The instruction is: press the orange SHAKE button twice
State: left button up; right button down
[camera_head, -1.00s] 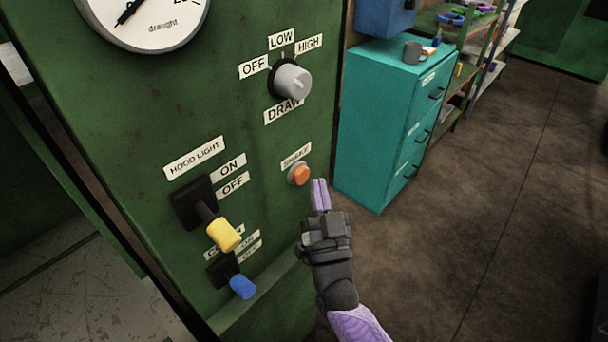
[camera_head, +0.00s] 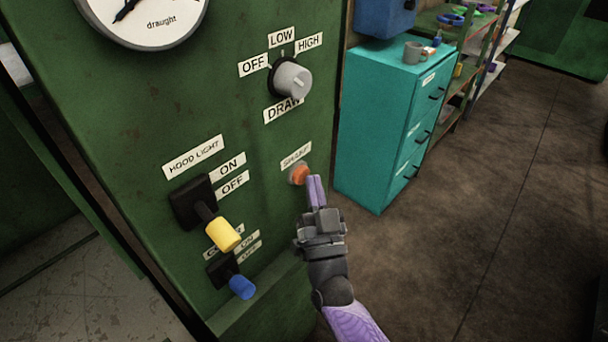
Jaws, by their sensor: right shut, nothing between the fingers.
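The orange SHAKE button (camera_head: 298,174) sits in a grey ring on the green panel (camera_head: 130,120), under a white SHAKE label (camera_head: 296,156). My right gripper (camera_head: 315,180) is shut and empty. Its purple fingertips are at the right edge of the button and overlap it slightly in the picture. I cannot tell whether they touch it or whether the button is pushed in. My left gripper is not in view.
A grey DRAW knob (camera_head: 292,79) is above the button. A yellow-tipped HOOD LIGHT lever (camera_head: 223,235) and a blue-tipped lever (camera_head: 242,287) stick out at lower left. A teal cabinet (camera_head: 380,125) stands behind at right, beside open floor (camera_head: 480,210).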

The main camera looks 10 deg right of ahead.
jog(key=shift+w+a, duration=0.15)
jog(key=shift+w, duration=0.05)
jog(key=shift+s, duration=0.1)
dwell(0.4)
jog(key=shift+s+d+p, duration=0.35)
jog(key=shift+s+d, duration=0.1)
jog(key=shift+s, duration=0.05)
jog(key=shift+s+d+p, duration=0.6)
jog(key=shift+s+d, duration=0.2)
jog(key=shift+s, duration=0.2)
jog(key=shift+s+d+p, duration=0.55)
jog(key=shift+s+d, duration=0.2)
jog(key=shift+s, duration=0.25)
